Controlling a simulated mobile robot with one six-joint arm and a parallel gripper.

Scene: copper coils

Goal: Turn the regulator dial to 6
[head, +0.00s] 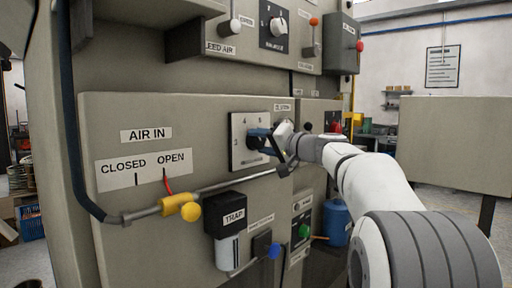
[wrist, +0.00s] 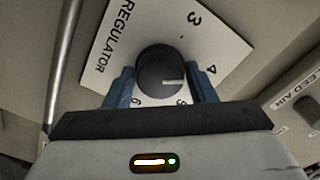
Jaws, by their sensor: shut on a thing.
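The regulator dial (wrist: 158,70) is a round black knob on a white plate (wrist: 225,50), also seen in the head view (head: 237,130). The plate reads REGULATOR and carries printed numbers; 3, 4, 5 and 6 show in the wrist view. The knob's white pointer mark lies on the side facing 4 and 5, seemingly between them. My gripper (wrist: 161,84) has its blue fingers on opposite sides of the knob and is shut on it. In the head view my gripper (head: 262,141) reaches the plate from the right and hides most of the knob.
A yellow-handled air valve (head: 178,206) and its pipe run below and left of the plate. A black TRAP unit (head: 225,215) hangs below. Upper panels with levers and a red button box (head: 342,44) overhang. Open floor shows at right.

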